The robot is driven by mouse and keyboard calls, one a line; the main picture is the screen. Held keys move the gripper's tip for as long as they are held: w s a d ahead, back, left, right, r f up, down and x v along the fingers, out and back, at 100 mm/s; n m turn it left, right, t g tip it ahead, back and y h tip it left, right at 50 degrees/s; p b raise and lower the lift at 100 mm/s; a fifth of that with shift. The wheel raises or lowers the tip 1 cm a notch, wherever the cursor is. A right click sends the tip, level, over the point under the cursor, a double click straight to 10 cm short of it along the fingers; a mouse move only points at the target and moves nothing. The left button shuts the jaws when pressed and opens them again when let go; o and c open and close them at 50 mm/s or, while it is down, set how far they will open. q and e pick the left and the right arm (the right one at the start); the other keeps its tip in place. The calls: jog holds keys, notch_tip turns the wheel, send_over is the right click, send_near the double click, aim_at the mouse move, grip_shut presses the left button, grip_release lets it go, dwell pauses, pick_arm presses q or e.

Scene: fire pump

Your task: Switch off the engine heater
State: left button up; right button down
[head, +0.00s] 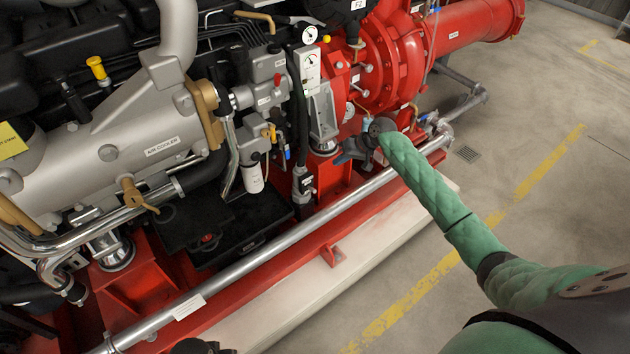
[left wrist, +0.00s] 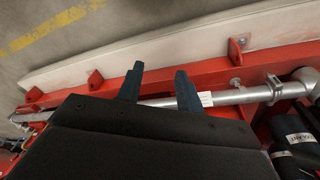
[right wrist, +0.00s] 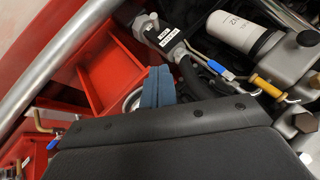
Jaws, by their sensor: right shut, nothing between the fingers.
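A small black unit with white labels (head: 303,184) sits low beside the engine, at the lower end of a black hose. It also shows in the right wrist view (right wrist: 164,35), just beyond my fingers. The label print is too small to read, so I cannot tell whether it is the engine heater's switch. My right gripper (head: 343,157) is to the right of this unit, above the red frame, apart from it. In the right wrist view its fingers (right wrist: 158,86) are together and empty. In the left wrist view my left gripper (left wrist: 159,83) is open and empty above the silver rail.
A silver rail (head: 260,248) runs along the red base frame. A white filter (head: 253,177), a brass-coloured valve (head: 132,194) and the grey air cooler (head: 125,140) crowd the engine side. The concrete floor (head: 500,165) at right is open.

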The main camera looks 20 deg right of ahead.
aim_at(311, 189)
pick_arm(q)
jog(key=shift+w, duration=0.1)
pick_arm(e)
jog(key=shift+w+f, duration=0.1)
jog(key=shift+f, duration=0.05)
pick_arm(q)
jog(key=shift+f, duration=0.15)
pick_arm(e)
jog(key=shift+a, duration=0.1)
